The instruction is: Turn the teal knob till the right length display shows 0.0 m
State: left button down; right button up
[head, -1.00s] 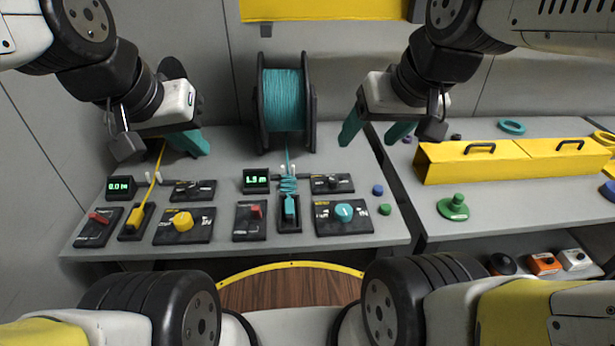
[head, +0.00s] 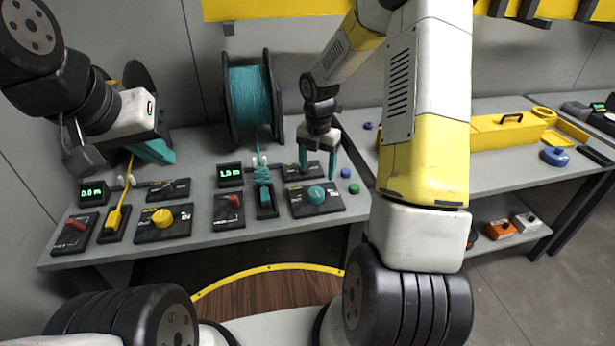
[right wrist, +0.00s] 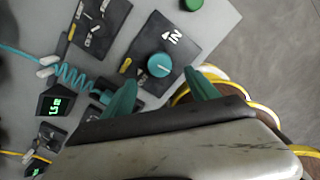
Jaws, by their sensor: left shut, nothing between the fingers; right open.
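The teal knob (head: 316,195) sits on a dark plate marked IN at the right of the bench; it also shows in the right wrist view (right wrist: 160,65). The right length display (head: 230,175) glows green and seems to read 1.5 m or 1.9 m; its digits are small. The left display (head: 92,193) reads 0.0 m. My right gripper (head: 318,162) is open, above and just behind the teal knob, its teal fingers apart and not touching it. My left gripper (head: 152,152) is shut and empty over the left rear of the bench.
A teal cable spool (head: 250,95) stands at the back. A teal cable coil (head: 262,176) and a red switch (head: 232,203) lie left of the knob. A yellow knob (head: 162,217) sits further left. Green (head: 354,188) and blue (head: 345,173) buttons are at the right edge.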

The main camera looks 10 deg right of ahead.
aim_at(316, 191)
notch_tip(316, 191, down, 2)
jog(key=shift+a+n, duration=0.1)
jog(key=shift+n, duration=0.4)
notch_tip(316, 191, down, 7)
jog(key=shift+f, duration=0.1)
jog(key=c, duration=1.4)
